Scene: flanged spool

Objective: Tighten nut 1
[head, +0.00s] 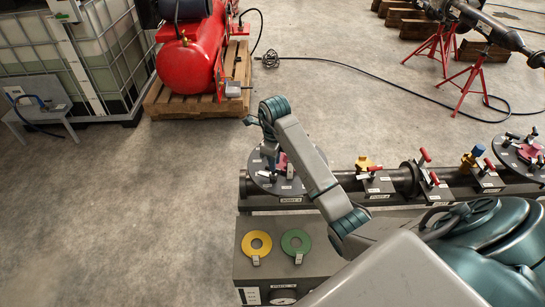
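A dark round flange plate (262,180) sits at the left end of a black pipe spool. My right arm reaches over it from the lower right, with its wrist bent down above the plate. My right gripper (271,158) is low over the middle of the plate, beside a small pink part (282,160). The fingers are small and partly hidden by my arm, so I cannot tell if they are open or touching a nut. I cannot tell which fastener is nut 1. My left gripper is out of view.
The pipe spool (405,181) runs right, with red-handled clamps and a second flange (519,158). A grey box (245,270) in front holds a yellow ring (257,239) and a green ring (308,238). A red tank (190,62) stands behind; the left floor is clear.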

